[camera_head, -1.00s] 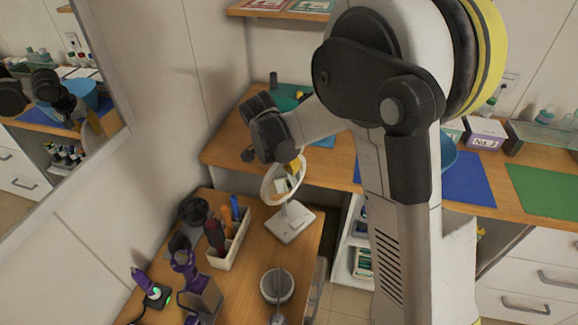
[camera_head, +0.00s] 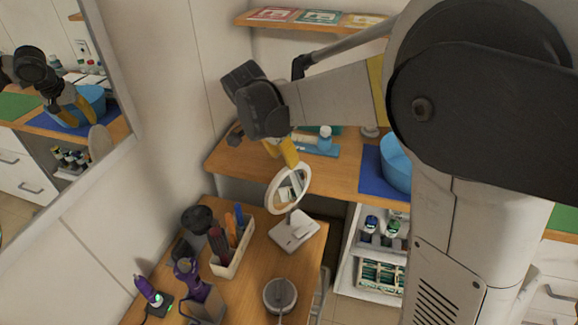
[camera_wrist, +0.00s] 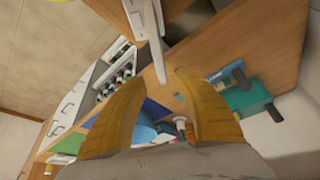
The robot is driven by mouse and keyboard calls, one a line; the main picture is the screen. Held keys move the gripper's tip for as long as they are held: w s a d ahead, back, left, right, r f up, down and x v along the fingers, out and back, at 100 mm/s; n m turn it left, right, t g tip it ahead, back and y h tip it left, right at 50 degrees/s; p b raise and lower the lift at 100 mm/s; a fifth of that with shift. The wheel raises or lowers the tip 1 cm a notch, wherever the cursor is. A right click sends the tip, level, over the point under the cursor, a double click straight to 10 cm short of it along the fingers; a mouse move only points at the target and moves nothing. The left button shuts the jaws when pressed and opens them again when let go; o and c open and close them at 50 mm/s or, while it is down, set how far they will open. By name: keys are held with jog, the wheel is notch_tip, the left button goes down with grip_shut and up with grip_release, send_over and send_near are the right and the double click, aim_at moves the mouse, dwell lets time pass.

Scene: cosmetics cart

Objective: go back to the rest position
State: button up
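My gripper (camera_head: 281,152) is raised above the round white mirror (camera_head: 272,198) on the wooden table. Its yellow fingers point down near the top of the mirror. In the wrist view the two fingers (camera_wrist: 155,82) stand apart, with nothing held between them. Part of my arm covers the right side of the head view.
The small wooden table holds an organiser (camera_head: 233,257) with brushes and bottles, purple tools (camera_head: 186,272) and a grey round container (camera_head: 280,294). Behind stands a counter (camera_head: 238,160) with a blue bowl (camera_head: 396,165). A wall shelf (camera_head: 300,20) is above. A wall mirror is at left.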

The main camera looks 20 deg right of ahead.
jog(key=shift+s+a+r, duration=0.1)
jog(key=shift+a+r, duration=0.15)
jog(key=shift+r, duration=0.35)
jog(key=shift+s+d, duration=0.1)
jog(key=shift+s, duration=0.1)
jog(key=s+d+f+n+t+y+b, duration=0.1)
jog(key=s+n+t+y+b, duration=0.2)
jog(key=s+n, duration=0.9)
jog(key=s+t+y, duration=0.1)
jog(key=s+t, duration=0.1)
jog(key=s, duration=0.7)
jog(key=shift+d+n, duration=0.15)
jog(key=shift+n, duration=0.25)
jog(key=shift+f, duration=0.1)
